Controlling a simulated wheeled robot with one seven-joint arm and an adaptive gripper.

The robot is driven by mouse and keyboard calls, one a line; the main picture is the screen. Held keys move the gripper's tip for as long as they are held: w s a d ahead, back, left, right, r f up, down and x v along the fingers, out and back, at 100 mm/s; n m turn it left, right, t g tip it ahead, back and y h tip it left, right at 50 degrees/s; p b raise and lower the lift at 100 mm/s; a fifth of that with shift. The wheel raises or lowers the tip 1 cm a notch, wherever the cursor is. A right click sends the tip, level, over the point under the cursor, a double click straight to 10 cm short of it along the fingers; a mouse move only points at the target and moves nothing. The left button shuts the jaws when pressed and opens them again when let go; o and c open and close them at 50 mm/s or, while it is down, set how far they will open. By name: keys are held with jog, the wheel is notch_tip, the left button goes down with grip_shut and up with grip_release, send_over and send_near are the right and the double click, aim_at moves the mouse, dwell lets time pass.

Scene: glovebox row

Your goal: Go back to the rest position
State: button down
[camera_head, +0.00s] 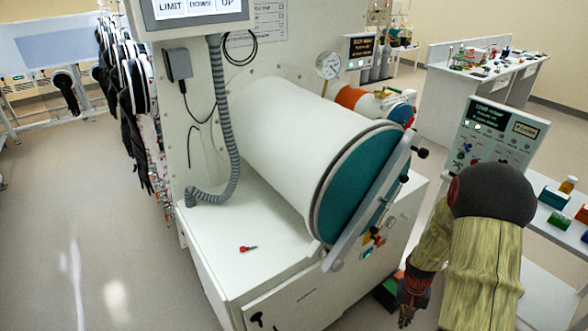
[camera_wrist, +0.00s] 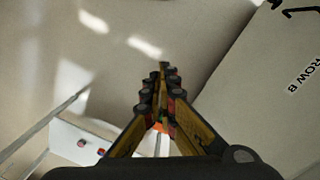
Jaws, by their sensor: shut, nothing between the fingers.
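My gripper (camera_wrist: 162,72) points down toward the floor in the wrist view, its fingers brought together with nothing held between them. In the head view my gripper (camera_head: 405,312) hangs low at the bottom right, below my bent arm, beside the white cabinet under the large cylinder. It touches nothing that I can make out. My arm hides part of the bench behind it.
A white cylinder chamber (camera_head: 290,140) with a teal door (camera_head: 352,195) and a slanted bar stands left of my arm. A red-handled item (camera_head: 248,249) lies on the cabinet top. A control panel (camera_head: 492,135) and bench are at right. Open floor (camera_head: 70,220) lies left.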

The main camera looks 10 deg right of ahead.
jog(key=s+a+r+n+t, duration=0.2)
jog(key=s+a+r, duration=0.1)
jog(key=a+r, duration=0.6)
jog(key=s+a+r+n+t, duration=0.2)
jog(key=a+r, duration=0.7)
jog(key=r, duration=0.8)
jog(key=s+a+r+n+t, duration=0.2)
jog(key=a+r, duration=0.7)
jog(key=r, duration=0.5)
jog(key=s+n, duration=0.1)
jog(key=s, duration=0.1)
jog(key=shift+s+n, duration=0.3)
jog(key=shift+s, duration=0.05)
